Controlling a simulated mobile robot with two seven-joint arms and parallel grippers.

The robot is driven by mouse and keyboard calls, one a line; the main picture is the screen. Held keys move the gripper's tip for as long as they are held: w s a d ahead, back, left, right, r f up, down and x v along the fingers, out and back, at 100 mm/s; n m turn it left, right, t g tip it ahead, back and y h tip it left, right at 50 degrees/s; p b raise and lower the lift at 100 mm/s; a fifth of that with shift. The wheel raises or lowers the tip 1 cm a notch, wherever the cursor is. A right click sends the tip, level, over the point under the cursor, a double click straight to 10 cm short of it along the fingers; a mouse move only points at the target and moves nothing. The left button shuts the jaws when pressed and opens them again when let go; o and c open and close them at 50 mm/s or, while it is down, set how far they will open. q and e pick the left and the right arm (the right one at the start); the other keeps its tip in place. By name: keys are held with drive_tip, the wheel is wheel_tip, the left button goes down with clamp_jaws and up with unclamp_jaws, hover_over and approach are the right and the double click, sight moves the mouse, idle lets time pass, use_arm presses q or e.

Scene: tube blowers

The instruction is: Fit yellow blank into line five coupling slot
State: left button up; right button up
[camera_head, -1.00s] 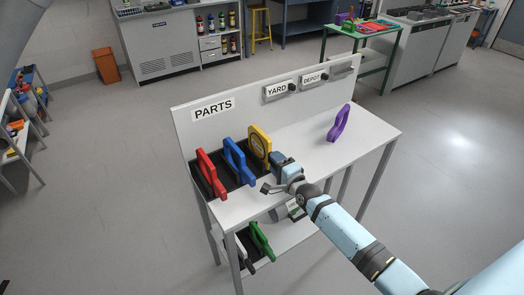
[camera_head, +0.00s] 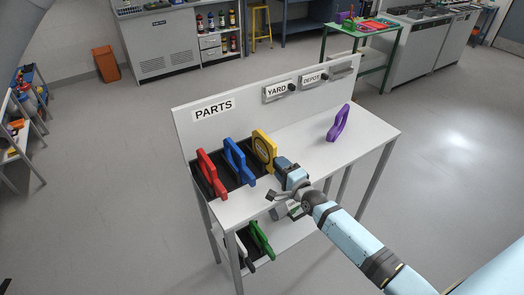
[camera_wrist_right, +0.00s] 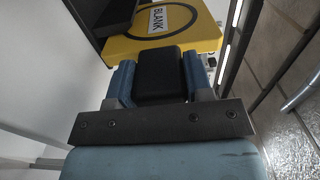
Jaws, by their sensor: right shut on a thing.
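The yellow blank (camera_head: 264,147) is a flat upright piece with a dark ring on its face, at the right end of the black rack (camera_head: 212,181) on the parts table. In the right wrist view its face shows the word BLANK (camera_wrist_right: 165,30). My right gripper (camera_head: 281,166) is at the blank's lower right side, shut on it; in the wrist view the blue fingers (camera_wrist_right: 158,75) sit around a black block at the blank's edge. The blank's lower part is hidden behind the gripper. My left gripper is not in view. No coupling slot marked line five can be made out.
A red piece (camera_head: 211,175) and a blue piece (camera_head: 239,162) stand left of the blank in the rack. A purple piece (camera_head: 338,122) stands on the table's clear right half. Green (camera_head: 261,240) and white pieces sit on the lower shelf. A back panel labelled PARTS (camera_head: 213,107) rises behind.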

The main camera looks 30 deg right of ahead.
drive_tip(key=shift+s, duration=0.2)
drive_tip(key=s+p, duration=0.2)
drive_tip(key=s, duration=0.5)
drive_tip(key=shift+s+d+p, duration=0.35)
drive_tip(key=shift+s, duration=0.05)
idle(0.4)
drive_tip(key=s+p, duration=0.1)
drive_tip(key=s, duration=0.5)
drive_tip(key=shift+d, duration=0.2)
idle(0.5)
idle(0.4)
